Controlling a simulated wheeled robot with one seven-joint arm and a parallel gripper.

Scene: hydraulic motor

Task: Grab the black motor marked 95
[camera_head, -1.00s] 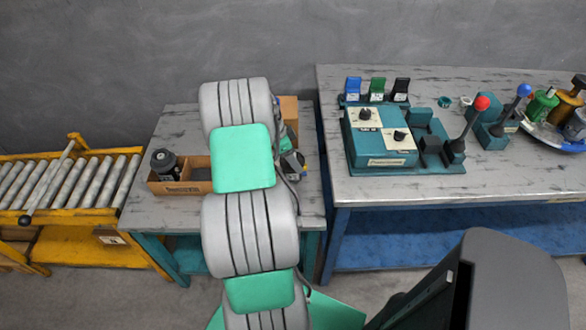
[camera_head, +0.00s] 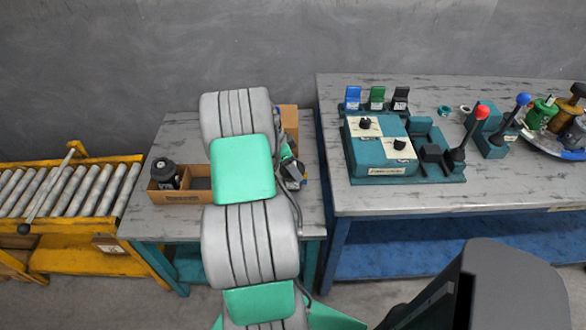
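A black motor (camera_head: 165,175) stands upright in the left compartment of a brown cardboard box (camera_head: 181,197) on the small grey table. Any marking on it is too small to read. Another round dark grey part (camera_head: 576,133) lies on a plate at the far right of the right table, beside green and gold parts; I cannot tell its number. My arm stretches over the small table, right of the black motor.
A yellow roller conveyor (camera_head: 75,213) stands at the left. The right table (camera_head: 480,186) carries a teal control box (camera_head: 380,150), red and blue levers, and coloured switches. Another cardboard box (camera_head: 289,117) shows behind my arm. The small table's left rear is clear.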

